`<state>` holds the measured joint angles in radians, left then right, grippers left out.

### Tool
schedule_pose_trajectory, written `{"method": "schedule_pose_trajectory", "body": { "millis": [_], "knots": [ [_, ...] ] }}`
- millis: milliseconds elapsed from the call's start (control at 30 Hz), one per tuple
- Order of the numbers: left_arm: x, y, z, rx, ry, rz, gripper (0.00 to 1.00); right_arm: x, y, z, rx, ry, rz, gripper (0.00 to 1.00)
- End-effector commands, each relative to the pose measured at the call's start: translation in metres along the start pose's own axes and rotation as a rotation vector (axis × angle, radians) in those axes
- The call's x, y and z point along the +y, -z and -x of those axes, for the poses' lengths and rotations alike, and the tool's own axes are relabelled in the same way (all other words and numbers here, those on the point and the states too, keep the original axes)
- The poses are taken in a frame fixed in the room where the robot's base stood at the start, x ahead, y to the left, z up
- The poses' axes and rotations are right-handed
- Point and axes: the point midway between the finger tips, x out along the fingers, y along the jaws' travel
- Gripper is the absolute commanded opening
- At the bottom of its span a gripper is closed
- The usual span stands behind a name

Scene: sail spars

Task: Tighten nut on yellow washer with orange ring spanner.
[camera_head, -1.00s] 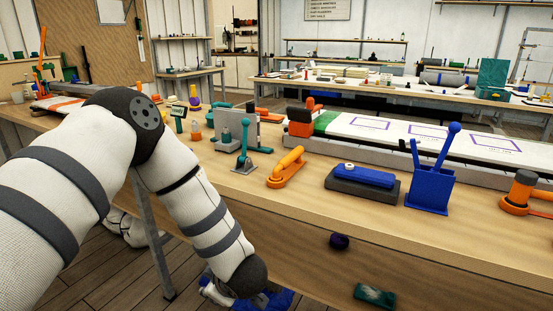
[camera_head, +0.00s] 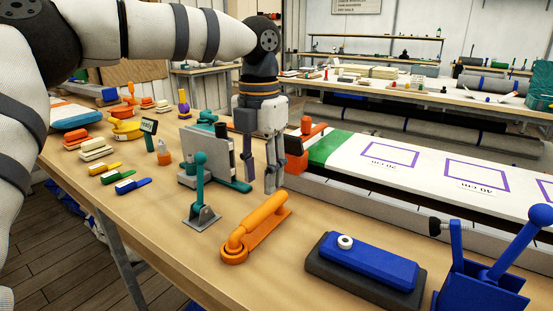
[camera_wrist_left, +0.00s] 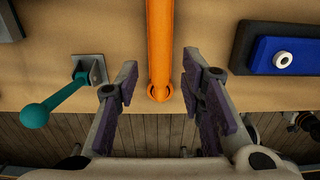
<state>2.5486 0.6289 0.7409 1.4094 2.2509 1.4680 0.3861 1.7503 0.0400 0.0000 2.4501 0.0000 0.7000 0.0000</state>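An orange tool with a ring-shaped end (camera_head: 255,228), which looks like the ring spanner, lies on the bench. It also shows in the left wrist view (camera_wrist_left: 160,45). My left gripper (camera_head: 261,184) points down by the tool's far end, with its fingers apart and empty. In the left wrist view, the tool runs up the picture between the open fingers (camera_wrist_left: 160,88), not gripped. A blue block on a dark base (camera_head: 375,262) carries a small white ring or nut (camera_head: 345,242). I cannot make out a yellow washer. My right gripper is not in view.
A teal-handled lever (camera_head: 201,180) on a grey base stands left of the orange tool. A grey plate stand (camera_head: 200,155) is behind it. A blue holder (camera_head: 478,290) is at front right. A long white panel (camera_head: 400,165) runs along the back.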

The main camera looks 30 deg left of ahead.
Motion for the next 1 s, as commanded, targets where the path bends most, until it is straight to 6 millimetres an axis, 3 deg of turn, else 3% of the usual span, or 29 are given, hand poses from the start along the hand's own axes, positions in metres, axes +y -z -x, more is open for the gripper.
{"method": "schedule_pose_trajectory", "body": {
  "millis": [300,633,667,800,1000],
  "knots": [
    [0.001,0.000,-0.052,0.012,0.000,-0.002,0.36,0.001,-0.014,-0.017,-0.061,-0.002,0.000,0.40],
    [0.000,0.000,-0.074,0.002,-0.002,-0.001,0.36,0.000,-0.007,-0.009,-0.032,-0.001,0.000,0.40],
    [0.000,0.000,-0.074,0.002,-0.002,-0.002,0.34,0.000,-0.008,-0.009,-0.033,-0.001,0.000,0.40],
    [0.001,0.000,-0.074,0.003,-0.002,-0.001,0.02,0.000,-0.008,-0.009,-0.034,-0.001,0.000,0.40],
    [0.000,0.000,-0.072,0.001,-0.002,-0.001,0.00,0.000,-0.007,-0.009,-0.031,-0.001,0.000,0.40]
  ]
}}
